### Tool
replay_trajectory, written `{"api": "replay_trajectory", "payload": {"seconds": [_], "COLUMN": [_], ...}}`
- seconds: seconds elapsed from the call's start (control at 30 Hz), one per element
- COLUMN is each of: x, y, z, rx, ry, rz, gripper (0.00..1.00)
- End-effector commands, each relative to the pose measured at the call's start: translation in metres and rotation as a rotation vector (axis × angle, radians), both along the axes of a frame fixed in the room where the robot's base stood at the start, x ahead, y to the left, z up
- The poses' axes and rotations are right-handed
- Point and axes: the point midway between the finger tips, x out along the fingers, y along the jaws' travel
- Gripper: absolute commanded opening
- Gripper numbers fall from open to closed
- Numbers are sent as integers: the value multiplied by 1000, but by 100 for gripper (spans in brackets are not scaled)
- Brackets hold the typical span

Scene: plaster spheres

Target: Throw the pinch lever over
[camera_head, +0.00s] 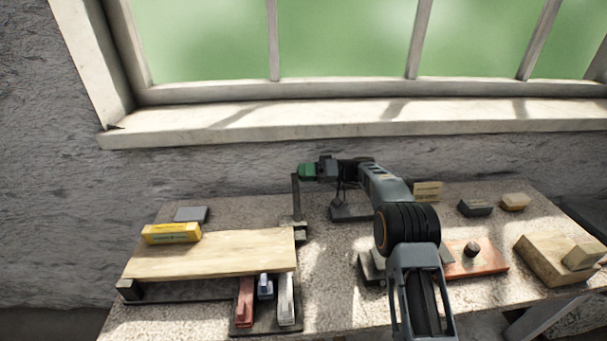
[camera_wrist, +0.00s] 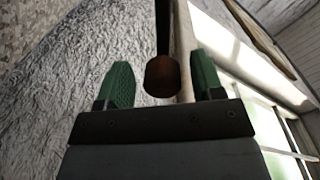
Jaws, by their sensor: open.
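The pinch lever (camera_head: 296,203) is a thin dark bar standing about upright at the right end of a pale wooden board (camera_head: 205,257). In the wrist view its brown round knob (camera_wrist: 162,76) shows between the green fingers, with gaps on both sides, and a dark shaft runs up from it. My gripper (camera_head: 306,171) is open at the top of the lever; it also shows in the wrist view (camera_wrist: 160,65). In the head view the fingers hide the knob. The lever's foot (camera_head: 298,231) is a small dark block at the board's edge.
A yellow box (camera_head: 172,233) stands on the board's back left. Red and pale bars (camera_head: 286,299) lie in front of the board. Right of my arm are a reddish plate with a dark knob (camera_head: 472,250) and wooden blocks (camera_head: 548,262). A wall and window sill (camera_head: 330,118) stand behind.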

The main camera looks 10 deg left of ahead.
Motion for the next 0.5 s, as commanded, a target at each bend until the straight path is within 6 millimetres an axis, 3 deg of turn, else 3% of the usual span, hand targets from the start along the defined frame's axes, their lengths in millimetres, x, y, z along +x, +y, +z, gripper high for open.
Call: {"api": "replay_trajectory", "payload": {"seconds": [0.5], "x": [16], "y": [-93], "z": [2], "rx": [0], "ry": [1], "rz": [-4], "gripper": [61]}}
